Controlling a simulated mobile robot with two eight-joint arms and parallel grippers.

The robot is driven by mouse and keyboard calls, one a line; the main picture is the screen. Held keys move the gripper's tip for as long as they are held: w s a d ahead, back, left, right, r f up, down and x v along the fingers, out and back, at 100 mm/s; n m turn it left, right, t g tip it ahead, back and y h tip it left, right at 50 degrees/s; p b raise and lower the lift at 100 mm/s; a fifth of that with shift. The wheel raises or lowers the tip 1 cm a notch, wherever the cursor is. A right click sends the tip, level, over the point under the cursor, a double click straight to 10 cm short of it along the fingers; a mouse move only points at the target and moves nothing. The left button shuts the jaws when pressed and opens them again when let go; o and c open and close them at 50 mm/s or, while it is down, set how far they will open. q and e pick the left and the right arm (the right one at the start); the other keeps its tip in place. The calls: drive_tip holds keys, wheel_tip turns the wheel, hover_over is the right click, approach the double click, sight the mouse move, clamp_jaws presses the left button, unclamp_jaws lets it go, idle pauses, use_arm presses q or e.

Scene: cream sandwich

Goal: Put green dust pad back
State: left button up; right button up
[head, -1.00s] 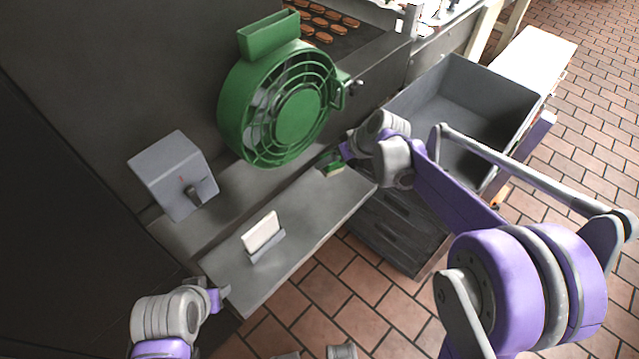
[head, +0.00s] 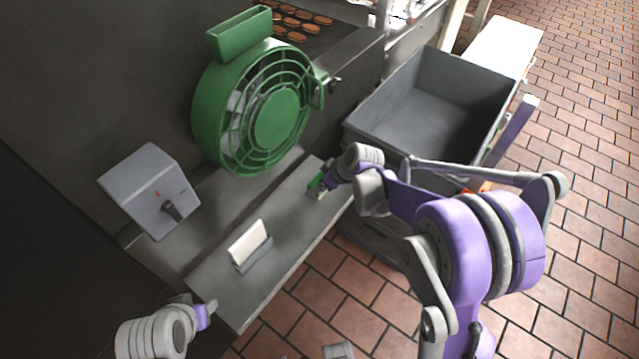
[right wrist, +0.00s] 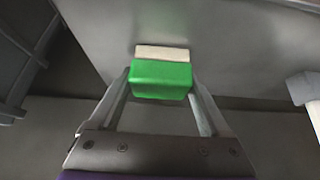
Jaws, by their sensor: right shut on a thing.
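The green dust pad, a small green block with a cream layer, is between the fingers of my right gripper (right wrist: 160,88) in the right wrist view (right wrist: 160,76). My right gripper is shut on it. In the head view the pad (head: 316,181) is at the far right end of the grey metal counter (head: 290,235), close to its surface; whether it touches is unclear. My left gripper (head: 210,308) is by the counter's near left end, away from the pad. Its fingers are too small to tell open from shut.
A white block in a grey holder (head: 250,248) stands mid-counter. A grey box-shaped device (head: 148,190) and a big green round fan-like machine (head: 255,110) with a green hopper (head: 238,35) stand behind. A deep grey bin (head: 440,95) is at right. Tiled floor lies in front.

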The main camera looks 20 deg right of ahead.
drive_tip(key=shift+f, duration=0.1)
drive_tip(key=o, duration=1)
drive_tip(key=shift+r, duration=0.25)
drive_tip(key=p+v, duration=0.1)
drive_tip(key=v, duration=1)
drive_tip(key=s+m+h, duration=0.1)
drive_tip(key=s+m, duration=0.1)
drive_tip(key=s, duration=0.6)
drive_tip(key=s+m+h, duration=0.1)
drive_tip(key=s+m, duration=0.2)
drive_tip(key=s, duration=0.4)
drive_tip(key=s+m+h, duration=0.2)
drive_tip(key=s, duration=0.6)
drive_tip(key=shift+s+a+f+m, duration=0.3)
drive_tip(key=shift+s+a+f, duration=0.05)
